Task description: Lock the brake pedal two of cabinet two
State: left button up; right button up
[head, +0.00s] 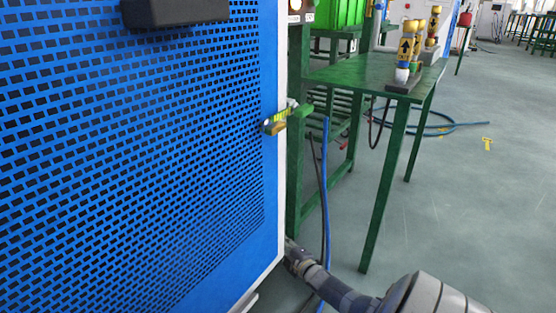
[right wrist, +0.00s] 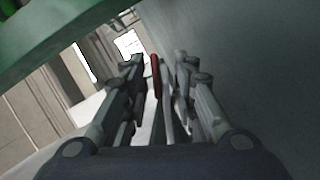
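The blue cabinet (head: 130,150) with its perforated panel fills the left of the head view. No brake pedal can be made out in that view. My right arm reaches from the lower right to the cabinet's lower right edge, and its gripper is hidden there. In the right wrist view my right gripper (right wrist: 160,85) has its two fingers apart. A narrow red piece (right wrist: 155,76) shows between the fingertips; it may be a brake pedal, but I cannot tell. I cannot tell whether either finger touches it. My left gripper is in neither view.
A green table (head: 370,72) with yellow fittings (head: 408,45) stands right of the cabinet. A blue hose (head: 324,190) hangs near my right arm. A yellow-green handle (head: 278,121) sits at the cabinet's edge. A green beam (right wrist: 70,30) crosses the wrist view's upper left.

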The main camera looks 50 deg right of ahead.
jog(key=shift+s+a+f, duration=0.1)
jog(key=shift+s+a, duration=0.15)
jog(key=shift+s, duration=0.6)
jog(key=v, duration=1)
jog(key=shift+s+r, duration=0.1)
jog(key=shift+r, duration=0.1)
